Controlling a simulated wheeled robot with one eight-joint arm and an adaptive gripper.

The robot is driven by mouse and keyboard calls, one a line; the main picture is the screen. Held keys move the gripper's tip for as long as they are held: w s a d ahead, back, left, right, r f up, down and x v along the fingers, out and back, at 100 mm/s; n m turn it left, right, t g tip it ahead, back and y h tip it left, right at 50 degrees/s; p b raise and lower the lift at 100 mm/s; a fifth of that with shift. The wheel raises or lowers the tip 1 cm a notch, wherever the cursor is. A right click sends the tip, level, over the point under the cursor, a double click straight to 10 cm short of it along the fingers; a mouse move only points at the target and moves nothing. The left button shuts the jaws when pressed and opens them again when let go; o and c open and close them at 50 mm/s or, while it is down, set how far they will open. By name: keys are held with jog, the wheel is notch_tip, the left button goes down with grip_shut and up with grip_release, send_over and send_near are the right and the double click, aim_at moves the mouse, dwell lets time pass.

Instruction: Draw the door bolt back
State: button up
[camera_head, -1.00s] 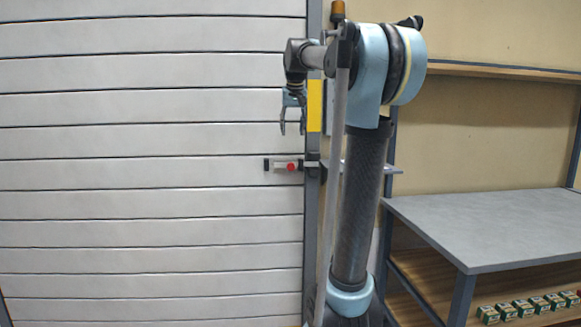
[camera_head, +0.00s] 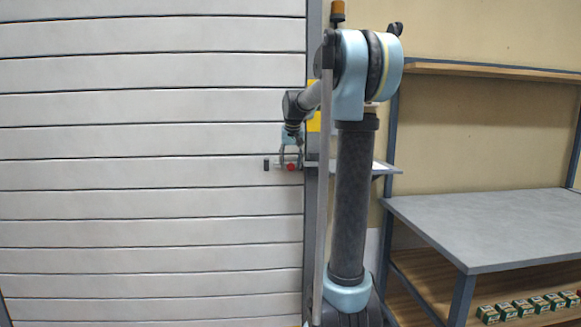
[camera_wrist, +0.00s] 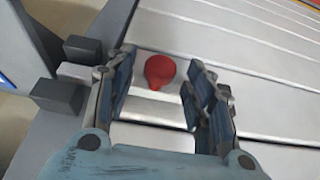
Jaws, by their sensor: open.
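The door bolt (camera_head: 277,165) is mounted at the right edge of the pale slatted door (camera_head: 150,185), with a red knob (camera_head: 291,167). In the wrist view the red knob (camera_wrist: 159,72) shows between the two fingers, with a gap on each side. My gripper (camera_head: 291,161) is open and reaches down from above around the knob. The bar's light end (camera_wrist: 78,72) sits between dark blocks (camera_wrist: 58,96) on the grey door frame. My gripper covers part of the bolt in both views.
A grey post (camera_head: 312,220) runs along the door's right side, with a yellow plate (camera_head: 314,122) above the bolt. A grey table (camera_head: 490,228) stands at the right, with several small green boxes (camera_head: 520,309) below.

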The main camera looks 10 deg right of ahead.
jog(key=shift+w+f, duration=0.25)
jog(key=shift+f, duration=0.3)
grip_shut()
